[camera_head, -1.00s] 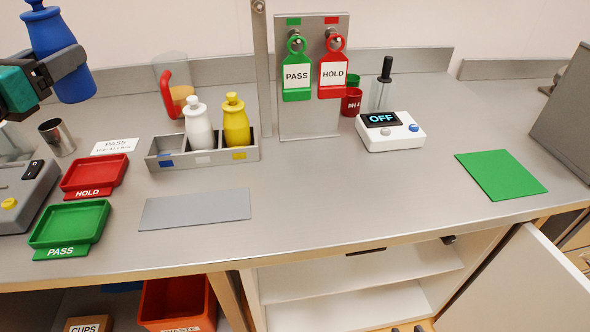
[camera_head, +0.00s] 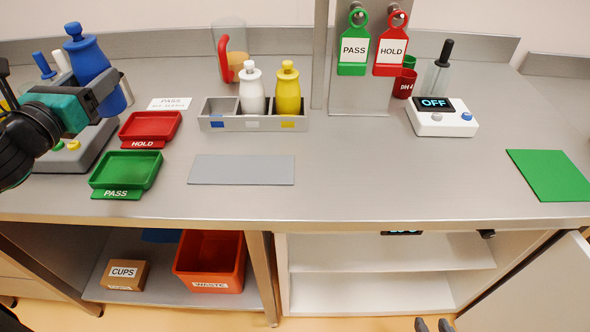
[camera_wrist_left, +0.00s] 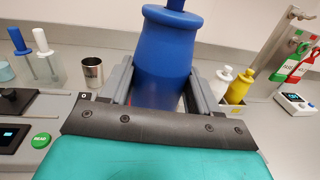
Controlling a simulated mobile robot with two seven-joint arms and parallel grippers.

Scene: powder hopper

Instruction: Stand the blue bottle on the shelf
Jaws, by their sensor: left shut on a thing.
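The blue bottle (camera_head: 88,62) is in the upper left of the head view, above the bench and slightly tilted. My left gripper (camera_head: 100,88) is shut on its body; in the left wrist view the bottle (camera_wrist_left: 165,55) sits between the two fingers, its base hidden. The open cabinet under the bench holds a white shelf (camera_head: 390,252), empty where it shows. Two dark fingertips of my right gripper (camera_head: 433,325) show at the bottom edge, apart, with nothing seen between them.
The rack (camera_head: 253,124) holds a white bottle (camera_head: 252,92) and a yellow bottle (camera_head: 287,92); its left slot is empty. Red (camera_head: 150,113) and green (camera_head: 125,155) trays lie left. The bench edge overhangs the cabinet; its open door (camera_head: 535,290) stands right. A waste bin (camera_head: 210,280) is lower left.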

